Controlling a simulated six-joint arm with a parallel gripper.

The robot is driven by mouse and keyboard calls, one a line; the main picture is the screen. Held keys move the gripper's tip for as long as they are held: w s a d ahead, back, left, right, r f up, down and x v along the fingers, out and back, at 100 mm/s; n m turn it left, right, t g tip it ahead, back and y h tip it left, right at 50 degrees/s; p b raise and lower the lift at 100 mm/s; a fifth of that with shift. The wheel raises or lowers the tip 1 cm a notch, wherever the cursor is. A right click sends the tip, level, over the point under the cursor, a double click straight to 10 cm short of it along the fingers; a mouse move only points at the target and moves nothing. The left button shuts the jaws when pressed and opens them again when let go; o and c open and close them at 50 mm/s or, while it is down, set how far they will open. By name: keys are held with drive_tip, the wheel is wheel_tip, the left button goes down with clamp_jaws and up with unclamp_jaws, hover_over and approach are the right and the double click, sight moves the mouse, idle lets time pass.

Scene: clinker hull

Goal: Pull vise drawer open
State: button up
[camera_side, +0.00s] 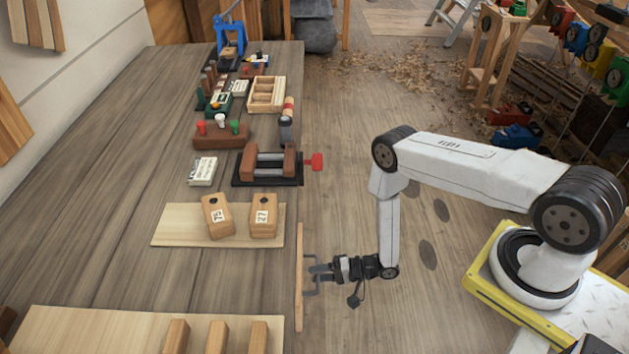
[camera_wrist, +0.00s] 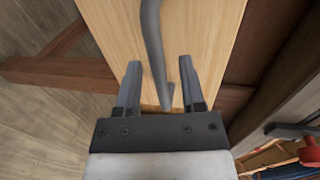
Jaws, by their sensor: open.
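The drawer has a light wood front (camera_side: 299,300) at the right edge of the workbench. A grey bar handle (camera_side: 312,290) stands out from it. My gripper (camera_side: 318,268) is at the handle, coming from the right. In the wrist view the drawer front (camera_wrist: 205,30) fills the upper middle. The grey handle (camera_wrist: 152,35) runs down between the two dark fingers of my gripper (camera_wrist: 159,78), which are open, with gaps seen on both sides. The drawer's inside is hidden. A vise (camera_side: 268,165) with brown jaws and a red knob sits on the bench above.
The workbench (camera_side: 120,160) carries a board with two numbered wooden blocks (camera_side: 263,216), a card stack (camera_side: 202,171) and several tools. A red knob (camera_wrist: 310,152) shows at the wrist view's lower right. The floor right of the bench is clear around my forearm.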

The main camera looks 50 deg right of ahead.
drive_tip(key=shift+w+a, duration=0.2)
clamp_jaws()
idle(1.5)
